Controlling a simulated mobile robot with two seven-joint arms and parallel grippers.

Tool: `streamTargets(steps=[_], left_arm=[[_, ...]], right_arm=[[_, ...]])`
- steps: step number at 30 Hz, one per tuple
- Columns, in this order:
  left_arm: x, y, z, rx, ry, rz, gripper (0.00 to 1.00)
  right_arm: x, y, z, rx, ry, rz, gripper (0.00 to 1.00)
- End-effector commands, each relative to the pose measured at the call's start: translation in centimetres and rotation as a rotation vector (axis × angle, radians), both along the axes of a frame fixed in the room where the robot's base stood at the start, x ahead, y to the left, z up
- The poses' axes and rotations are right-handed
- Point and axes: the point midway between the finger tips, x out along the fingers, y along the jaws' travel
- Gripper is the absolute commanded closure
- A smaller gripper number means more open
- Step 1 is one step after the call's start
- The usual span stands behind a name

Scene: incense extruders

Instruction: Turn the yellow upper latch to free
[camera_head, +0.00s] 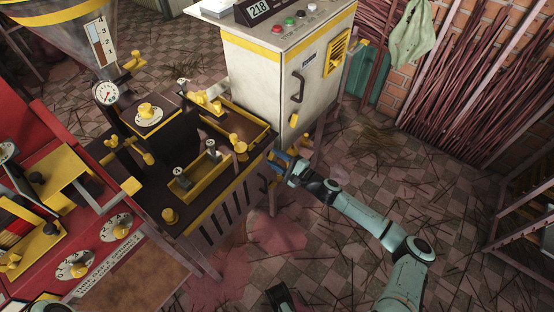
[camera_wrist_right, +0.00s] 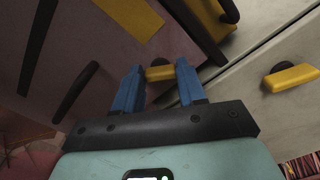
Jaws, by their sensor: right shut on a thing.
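My right gripper (camera_head: 278,164) reaches in from the right, at the right end of the dark machine with yellow trim. In the right wrist view, its two blue fingers (camera_wrist_right: 159,84) are shut on a small yellow latch (camera_wrist_right: 160,73). Only part of this latch shows between the fingers. Its turned position is hard to tell. In the head view the gripper hides it. A second yellow latch (camera_wrist_right: 291,77) sits on the pale panel at the right of the wrist view, apart from the gripper.
A pale control cabinet (camera_head: 262,75) stands just behind the gripper. The machine top (camera_head: 210,130) carries several yellow knobs and trays. A red machine (camera_head: 95,215) stands at the left. Tiled floor (camera_head: 340,260) is open at the lower right, with a rack (camera_head: 525,230) at the right edge.

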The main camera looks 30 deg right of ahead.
Motion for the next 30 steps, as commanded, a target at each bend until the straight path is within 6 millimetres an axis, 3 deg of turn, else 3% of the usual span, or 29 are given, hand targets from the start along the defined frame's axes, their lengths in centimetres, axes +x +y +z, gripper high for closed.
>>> streamTargets(steps=[10,26,27,29,30], left_arm=[[0.93,0.42,-0.73,0.012,-0.025,0.011,0.57],[1.05,0.46,-0.81,0.013,-0.029,0.012,0.57],[1.05,0.46,-0.81,0.013,-0.029,0.012,0.57],[1.04,0.46,-0.81,0.013,-0.028,0.012,0.57],[1.04,0.46,-0.81,0.013,-0.028,0.012,0.57]], right_arm=[[-0.02,0.06,-0.05,-0.128,-0.054,0.002,0.9],[-0.03,0.08,-0.01,-0.148,-0.063,0.002,0.9],[-0.03,0.08,-0.01,-0.148,-0.063,0.002,0.53],[-0.03,0.08,-0.01,-0.148,-0.063,0.002,0.34],[-0.03,0.07,-0.02,-0.147,-0.062,0.002,0.34]])
